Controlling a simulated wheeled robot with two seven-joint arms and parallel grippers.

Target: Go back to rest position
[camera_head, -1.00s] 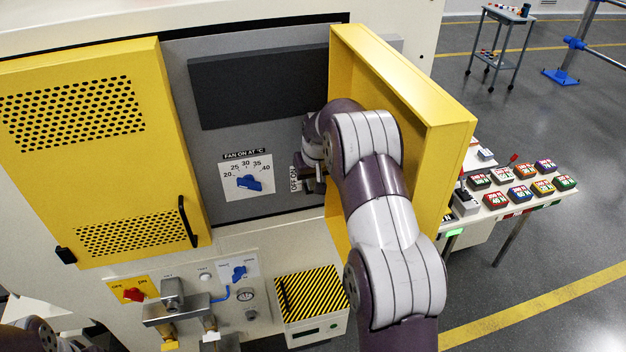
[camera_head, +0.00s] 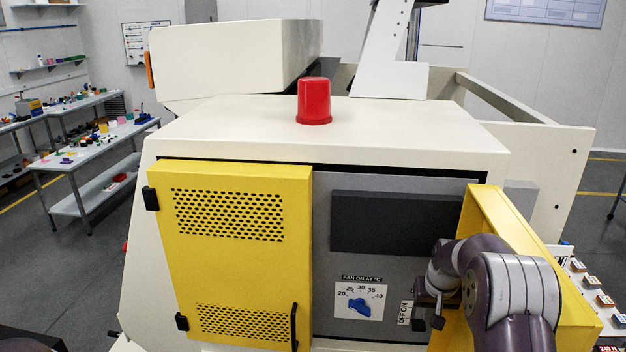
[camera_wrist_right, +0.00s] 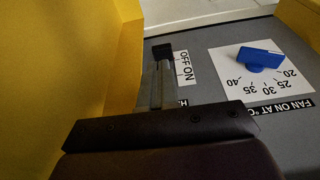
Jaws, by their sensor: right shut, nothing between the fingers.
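My right arm comes in from the lower right in the head view. Its gripper (camera_head: 428,314) is by the OFF/ON label (camera_head: 404,312) on the grey panel (camera_head: 380,280), inside the opened yellow door (camera_head: 481,215). In the right wrist view the gripper (camera_wrist_right: 163,54) is shut and empty, its tips beside the OFF/ON label (camera_wrist_right: 184,68). Whether it touches the panel or a switch there, I cannot tell. The blue fan knob (camera_head: 359,307) is left of the gripper; it also shows in the right wrist view (camera_wrist_right: 260,57). My left gripper is out of view.
The opened yellow door stands close along the arm's right side. The perforated yellow door (camera_head: 250,265) covers the cabinet's left. A red beacon (camera_head: 314,101) sits on top. Benches with small items (camera_head: 95,160) stand at far left, and a table with coloured blocks (camera_head: 600,300) at right.

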